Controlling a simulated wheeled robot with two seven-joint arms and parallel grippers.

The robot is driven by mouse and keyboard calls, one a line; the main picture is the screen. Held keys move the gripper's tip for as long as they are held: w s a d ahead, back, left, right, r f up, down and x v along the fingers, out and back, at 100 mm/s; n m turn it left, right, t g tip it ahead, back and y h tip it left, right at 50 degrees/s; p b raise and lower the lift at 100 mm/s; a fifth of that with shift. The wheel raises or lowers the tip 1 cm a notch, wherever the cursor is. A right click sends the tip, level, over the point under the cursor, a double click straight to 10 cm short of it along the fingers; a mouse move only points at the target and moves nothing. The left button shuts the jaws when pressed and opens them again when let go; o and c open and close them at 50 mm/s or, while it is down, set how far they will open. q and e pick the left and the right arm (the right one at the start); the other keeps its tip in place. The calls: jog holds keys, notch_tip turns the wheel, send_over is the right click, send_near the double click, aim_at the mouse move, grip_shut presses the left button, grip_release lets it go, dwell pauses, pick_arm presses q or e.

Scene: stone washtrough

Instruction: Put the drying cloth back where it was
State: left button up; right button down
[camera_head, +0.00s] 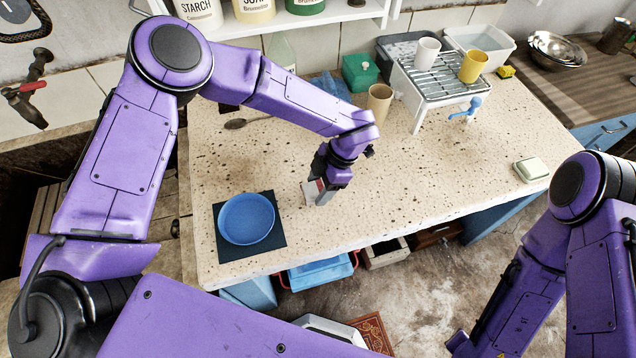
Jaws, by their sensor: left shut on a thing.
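My left gripper (324,192) points down at the speckled stone counter (400,190), right of the blue dish. It is shut on a small white-and-red thing (310,190), partly hidden by the fingers; I cannot tell whether this is the drying cloth. A blue cloth (330,86) lies bunched at the back of the counter, partly hidden behind my left forearm.
A blue dish (246,218) sits on a dark square mat (278,238) at the front left. A beige cup (379,103), a green box (360,72) and a drying rack (438,80) with two cups stand behind. A soap block (531,168) lies right. The counter's middle is clear.

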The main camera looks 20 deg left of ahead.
pick_arm(q)
jog(key=shift+f, duration=0.55)
jog(key=shift+w, duration=0.1)
jog(key=shift+f, duration=0.1)
jog(key=o, duration=0.9)
jog(key=shift+o, duration=0.2)
jog(key=b+v, duration=0.2)
jog(key=v, duration=1)
